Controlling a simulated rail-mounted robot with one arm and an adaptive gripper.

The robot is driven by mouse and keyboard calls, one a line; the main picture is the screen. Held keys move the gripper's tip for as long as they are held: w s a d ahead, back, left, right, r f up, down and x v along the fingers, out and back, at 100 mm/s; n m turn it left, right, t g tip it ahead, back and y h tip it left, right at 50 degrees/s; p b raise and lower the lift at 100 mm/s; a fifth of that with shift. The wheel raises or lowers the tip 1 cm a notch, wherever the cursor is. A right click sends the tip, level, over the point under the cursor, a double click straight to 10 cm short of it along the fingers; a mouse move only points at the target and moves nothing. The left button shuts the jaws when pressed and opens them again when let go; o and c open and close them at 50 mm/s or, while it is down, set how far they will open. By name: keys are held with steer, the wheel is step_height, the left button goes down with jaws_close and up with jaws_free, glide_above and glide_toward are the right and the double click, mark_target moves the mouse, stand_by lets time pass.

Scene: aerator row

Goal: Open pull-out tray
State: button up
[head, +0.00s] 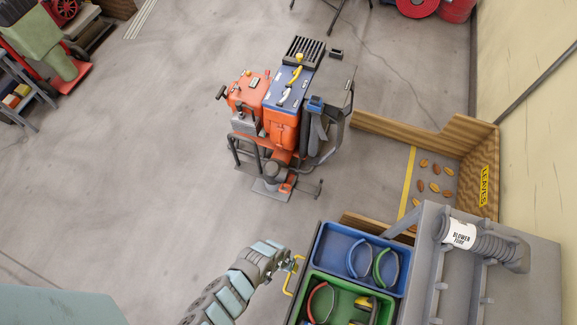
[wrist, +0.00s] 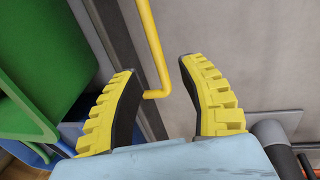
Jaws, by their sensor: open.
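The pull-out tray's dark edge (head: 314,243) shows at the lower right of the head view. A blue bin (head: 330,232) and a green bin (head: 318,284) sit in it, holding headbands or ear defenders. A yellow bar handle (head: 288,283) sticks out from its left side. My gripper (head: 281,258) is at that handle. In the wrist view the yellow handle (wrist: 153,45) runs between my two open yellow-padded fingers (wrist: 157,66), with gaps visible on both sides. I cannot tell how far out the tray is.
A grey bench with a blower tube (head: 480,245) stands right of the tray. A wooden bay with leaves (head: 490,160) lies beyond it. An orange and blue machine (head: 283,100) stands mid-floor. Open floor (head: 120,190) spreads left of my arm.

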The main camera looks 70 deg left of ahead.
step_height(320, 180, up, 7)
steer(key=shift+s+a+f, duration=0.2)
steer(key=shift+s+a, duration=0.25)
stand_by(0.7)
